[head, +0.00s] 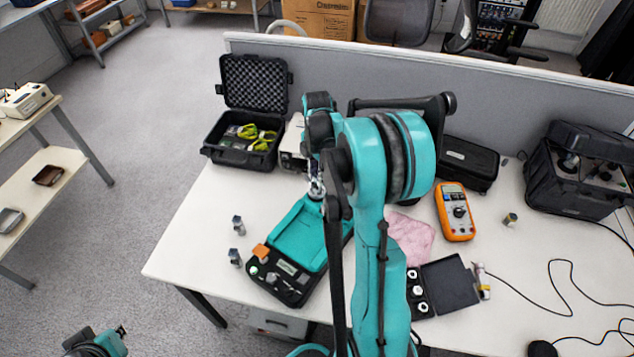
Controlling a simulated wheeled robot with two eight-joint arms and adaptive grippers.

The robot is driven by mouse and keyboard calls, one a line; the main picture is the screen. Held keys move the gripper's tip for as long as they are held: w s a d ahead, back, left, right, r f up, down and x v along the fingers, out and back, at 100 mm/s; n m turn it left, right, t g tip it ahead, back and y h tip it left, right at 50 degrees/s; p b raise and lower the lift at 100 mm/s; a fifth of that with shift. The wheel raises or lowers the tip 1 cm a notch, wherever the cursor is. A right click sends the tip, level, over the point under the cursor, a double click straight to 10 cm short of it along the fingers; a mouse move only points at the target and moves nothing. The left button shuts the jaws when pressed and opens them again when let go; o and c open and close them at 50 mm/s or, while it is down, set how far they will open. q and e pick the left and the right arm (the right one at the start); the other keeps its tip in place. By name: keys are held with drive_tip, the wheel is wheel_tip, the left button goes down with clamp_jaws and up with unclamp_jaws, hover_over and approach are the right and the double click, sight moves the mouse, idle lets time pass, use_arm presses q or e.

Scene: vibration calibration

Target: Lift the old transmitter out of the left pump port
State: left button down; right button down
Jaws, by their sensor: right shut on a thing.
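My right arm rises through the middle of the view and bends down at the back of the table. Its gripper (315,187) is mostly hidden behind the arm, near the far end of a teal unit with a black front (300,240). It is shut on a small silver part, probably the old transmitter, but the part is too small and covered to be sure. The pump ports cannot be made out; the arm hides much of that area. My left gripper (121,331) is at the bottom left, off the table, and its jaws are too unclear to read.
Two small metal cylinders (238,225) stand left of the teal unit. An open black case (242,140) and a pale box (292,146) are behind. Right of the arm are a pink cloth (411,236), orange multimeter (455,211), open small case (447,287) and black equipment case (578,175).

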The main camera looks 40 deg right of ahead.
drive_tip(key=shift+r, duration=0.1)
wheel_tip(320, 180, up, 4)
drive_tip(key=shift+s+r+p, duration=0.1)
drive_tip(key=shift+r+p, duration=0.15)
drive_tip(key=shift+p, duration=0.9)
drive_tip(key=s+d+r+p, duration=0.4)
drive_tip(key=s+r+p, duration=0.2)
drive_tip(key=s+r, duration=0.4)
drive_tip(key=shift+s+d+r, duration=0.15)
drive_tip(key=shift+s+d, duration=0.05)
drive_tip(key=shift+s, duration=0.15)
